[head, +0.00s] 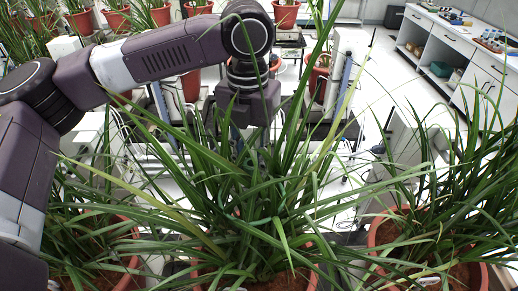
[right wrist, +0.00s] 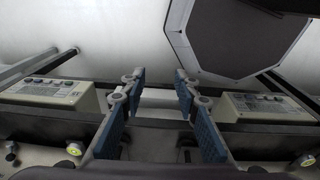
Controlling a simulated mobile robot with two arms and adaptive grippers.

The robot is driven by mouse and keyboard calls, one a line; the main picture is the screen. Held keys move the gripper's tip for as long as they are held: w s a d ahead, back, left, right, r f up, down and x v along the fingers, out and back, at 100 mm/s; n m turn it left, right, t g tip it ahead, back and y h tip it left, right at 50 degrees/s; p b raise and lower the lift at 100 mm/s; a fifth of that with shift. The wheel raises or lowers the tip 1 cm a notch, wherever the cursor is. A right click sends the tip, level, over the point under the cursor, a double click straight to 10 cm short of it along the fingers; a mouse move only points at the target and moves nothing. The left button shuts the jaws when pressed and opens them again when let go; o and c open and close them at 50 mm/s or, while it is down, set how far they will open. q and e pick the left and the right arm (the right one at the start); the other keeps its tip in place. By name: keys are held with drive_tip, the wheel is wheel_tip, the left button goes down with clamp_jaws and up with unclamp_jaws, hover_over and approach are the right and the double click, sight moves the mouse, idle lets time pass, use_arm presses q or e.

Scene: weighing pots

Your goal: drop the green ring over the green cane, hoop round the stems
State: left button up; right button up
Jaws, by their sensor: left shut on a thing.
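The potted plant (head: 240,215) with long green leaves fills the middle of the head view, in a terracotta pot (head: 312,280) at the bottom edge. My left gripper (head: 248,142) points down behind its upper leaves, beyond the pot in this view. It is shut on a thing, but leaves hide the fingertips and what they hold. I cannot make out the green ring or the green cane among the leaves. My right gripper (right wrist: 160,80) shows in the right wrist view, its two blue-padded fingers apart with nothing between them. It is not seen in the head view.
Potted plants stand close on the left (head: 95,235) and right (head: 440,215), leaves overlapping the middle one. More pots (head: 285,14) line the back. A white bench (head: 465,50) stands at the upper right, with clear floor (head: 395,85) before it.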

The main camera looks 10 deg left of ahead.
use_arm(q)
drive_tip(key=shift+s+a+f+m, duration=0.1)
drive_tip(key=shift+a+m, duration=0.05)
drive_tip(key=shift+m, duration=0.55)
drive_tip(key=shift+w+d+f+m, duration=0.2)
drive_tip(key=shift+f+m, duration=0.1)
drive_tip(key=shift+f, duration=0.05)
drive_tip(key=shift+s+f, duration=0.1)
drive_tip(key=shift+f, duration=0.2)
drive_tip(key=shift+a+f, duration=0.1)
drive_tip(key=shift+f, duration=0.85)
use_arm(e)
drive_tip(key=shift+s+a+f, duration=0.1)
drive_tip(key=shift+s+a, duration=0.7)
drive_tip(key=shift+s, duration=0.05)
drive_tip(key=shift+w, duration=0.1)
